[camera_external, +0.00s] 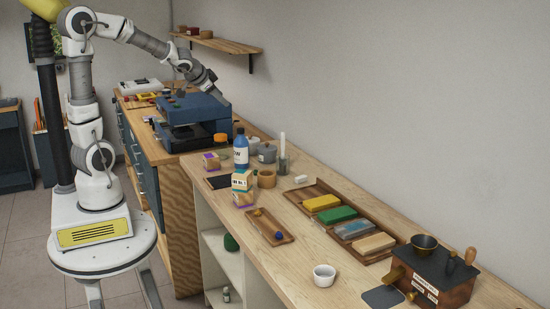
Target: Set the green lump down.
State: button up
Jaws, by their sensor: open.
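A rounded dark green lump (231,242) sits in the open shelf under the wooden counter, close to the shelf's front edge. My arm reaches to the right at the back, and my gripper (213,99) is over the blue machine (197,110) on the far cabinet. My gripper is open; its fingertips are small and partly lost against the machine. I see nothing held in it. The green lump is well below my gripper and nearer the camera, apart from it.
The wooden counter (283,266) carries a blue bottle (241,150), stacked small boxes (242,181), a tray of coloured blocks including a green one (333,215), a white cup (324,275) and a grinder (436,276). Bare wood shows along its front edge. A wall shelf (220,43) hangs behind.

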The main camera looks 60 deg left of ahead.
jog(key=s+d+f+n+g+h, duration=0.1)
jog(key=s+d+h, duration=0.4)
jog(key=s+d, duration=1.2)
jog(key=s+g, duration=0.1)
jog(key=s, duration=0.4)
jog(key=shift+d+g, duration=0.4)
jog(key=shift+f, duration=0.15)
